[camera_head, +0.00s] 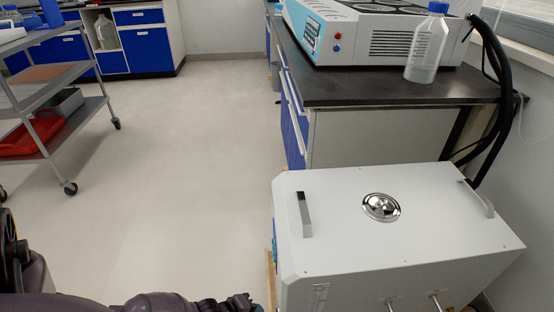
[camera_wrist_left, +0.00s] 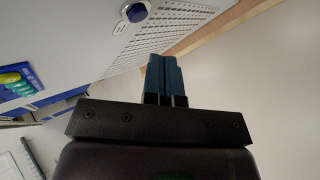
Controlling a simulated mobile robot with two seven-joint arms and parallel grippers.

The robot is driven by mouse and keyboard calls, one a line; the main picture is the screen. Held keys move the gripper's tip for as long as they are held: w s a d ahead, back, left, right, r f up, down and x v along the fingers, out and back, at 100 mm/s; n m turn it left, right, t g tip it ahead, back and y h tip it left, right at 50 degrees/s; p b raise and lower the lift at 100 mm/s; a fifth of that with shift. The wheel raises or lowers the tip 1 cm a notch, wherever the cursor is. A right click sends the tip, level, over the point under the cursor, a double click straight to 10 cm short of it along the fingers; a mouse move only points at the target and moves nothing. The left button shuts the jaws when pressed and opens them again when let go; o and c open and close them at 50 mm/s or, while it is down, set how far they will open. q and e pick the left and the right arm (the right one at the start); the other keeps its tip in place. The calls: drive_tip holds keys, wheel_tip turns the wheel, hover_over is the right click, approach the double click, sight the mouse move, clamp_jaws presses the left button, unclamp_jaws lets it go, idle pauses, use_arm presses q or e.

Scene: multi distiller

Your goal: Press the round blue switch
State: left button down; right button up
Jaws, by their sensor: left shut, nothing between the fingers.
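A round dark blue switch (camera_wrist_left: 136,12) with a pale rim sits on the white, vented front panel (camera_wrist_left: 160,40) near the top of the left wrist view. My left gripper's blue fingers (camera_wrist_left: 165,70) are together and empty, below and slightly right of the switch in that view, apart from it. In the head view my left arm runs along the bottom edge, and its dark gripper end (camera_head: 243,302) is beside the left side of the white distiller box (camera_head: 340,220). The switch is hidden in the head view. My right gripper is not seen.
The distiller top has a round metal lid (camera_head: 381,207) and metal handles. Behind it a dark bench (camera_head: 390,88) holds a white machine (camera_head: 370,35) and a blue-capped bottle (camera_head: 428,42). A metal cart (camera_head: 50,95) stands at left; the floor between is clear.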

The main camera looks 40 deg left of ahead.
use_arm(q)
drive_tip(key=s+a, duration=0.2)
drive_tip(key=s, duration=0.1)
drive_tip(key=shift+a, duration=0.35)
idle(0.3)
